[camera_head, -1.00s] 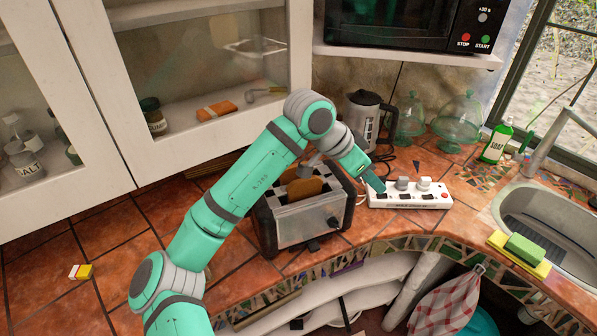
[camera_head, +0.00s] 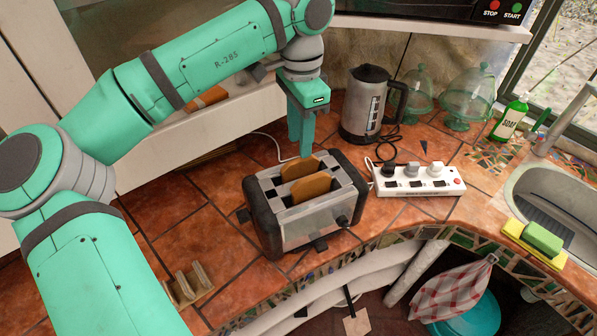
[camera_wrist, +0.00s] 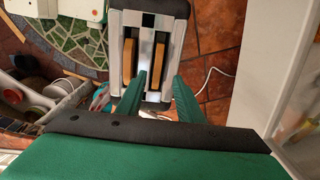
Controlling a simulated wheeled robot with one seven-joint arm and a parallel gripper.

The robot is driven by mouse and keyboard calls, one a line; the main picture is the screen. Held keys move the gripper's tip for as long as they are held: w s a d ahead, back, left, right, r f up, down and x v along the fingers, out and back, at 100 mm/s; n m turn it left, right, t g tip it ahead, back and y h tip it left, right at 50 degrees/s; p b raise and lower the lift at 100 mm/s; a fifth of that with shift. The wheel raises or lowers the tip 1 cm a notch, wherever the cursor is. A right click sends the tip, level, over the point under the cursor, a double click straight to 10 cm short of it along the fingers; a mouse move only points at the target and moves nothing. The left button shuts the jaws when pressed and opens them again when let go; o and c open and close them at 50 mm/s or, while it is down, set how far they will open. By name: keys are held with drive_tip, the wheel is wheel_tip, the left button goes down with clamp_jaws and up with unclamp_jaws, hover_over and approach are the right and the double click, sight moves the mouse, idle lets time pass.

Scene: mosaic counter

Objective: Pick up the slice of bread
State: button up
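Two browned slices of bread stand in the slots of a silver and black toaster (camera_head: 285,234), their tops sticking out. The front slice (camera_head: 311,189) and the back slice (camera_head: 299,168) also show in the wrist view, as the left slice (camera_wrist: 128,62) and the right slice (camera_wrist: 158,60). My gripper (camera_head: 304,152) points down just above the back slot. In the wrist view my gripper (camera_wrist: 161,76) is open, with its green fingers apart and the back slice lined up between them. It holds nothing. I cannot tell whether the fingertips touch the bread.
A kettle (camera_head: 361,108) stands behind the toaster, and a white power strip (camera_head: 418,181) with plugs is to the right. Glass domes (camera_head: 467,97), a soap bottle (camera_head: 509,120) and the sink (camera_head: 552,199) are farther right. A small wooden holder (camera_head: 188,284) is at front left.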

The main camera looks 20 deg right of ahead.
sight(301, 161)
drive_tip(key=shift+s+f, duration=0.2)
drive_tip(key=shift+f, duration=3.35)
drive_tip(key=shift+w, duration=0.15)
drive_tip(key=c, duration=0.8)
drive_tip(key=shift+d, duration=0.1)
